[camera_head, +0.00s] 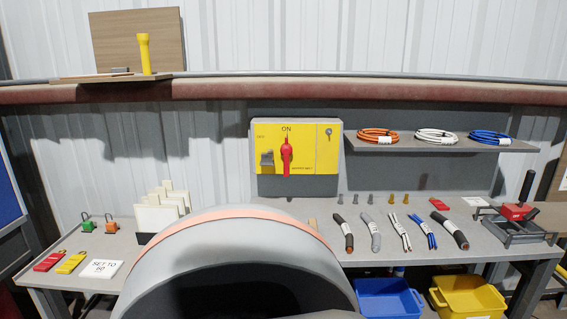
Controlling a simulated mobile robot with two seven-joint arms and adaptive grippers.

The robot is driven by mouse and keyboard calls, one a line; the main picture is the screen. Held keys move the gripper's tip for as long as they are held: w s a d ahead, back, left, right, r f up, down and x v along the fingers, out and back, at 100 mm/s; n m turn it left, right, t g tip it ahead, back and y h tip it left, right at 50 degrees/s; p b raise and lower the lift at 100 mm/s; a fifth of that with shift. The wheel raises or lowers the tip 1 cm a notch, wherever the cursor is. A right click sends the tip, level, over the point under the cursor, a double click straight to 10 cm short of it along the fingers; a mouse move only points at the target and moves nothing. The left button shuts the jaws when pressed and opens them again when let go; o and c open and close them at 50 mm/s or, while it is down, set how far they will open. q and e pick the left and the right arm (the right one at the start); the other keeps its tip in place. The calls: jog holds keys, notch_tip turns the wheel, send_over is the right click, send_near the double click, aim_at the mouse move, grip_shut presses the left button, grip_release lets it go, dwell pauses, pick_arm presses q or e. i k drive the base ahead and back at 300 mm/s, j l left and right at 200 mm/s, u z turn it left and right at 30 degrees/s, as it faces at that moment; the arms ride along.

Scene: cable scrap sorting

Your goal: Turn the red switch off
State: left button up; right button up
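The red switch (286,157) is a rotary handle on the front of a yellow switch box (304,158) mounted on the grey back panel. The handle stands upright, in line with the ON label above it. Smaller print to the left of the handle is hard to read. A grey padlock-like part (267,158) sits on the left of the box face, and a keyhole-like mark shows at its upper right. Neither of my grippers is in view. Nothing visible touches the switch.
A large rounded grey shape with an orange band hides the bench's front middle. A shelf (440,144) with cable coils juts out right of the box. Cable pieces (343,232) lie on the bench (290,211). Blue (388,297) and yellow (466,297) bins stand below.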

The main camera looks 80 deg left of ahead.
aim_at(286, 150)
jog(key=u, duration=2.55)
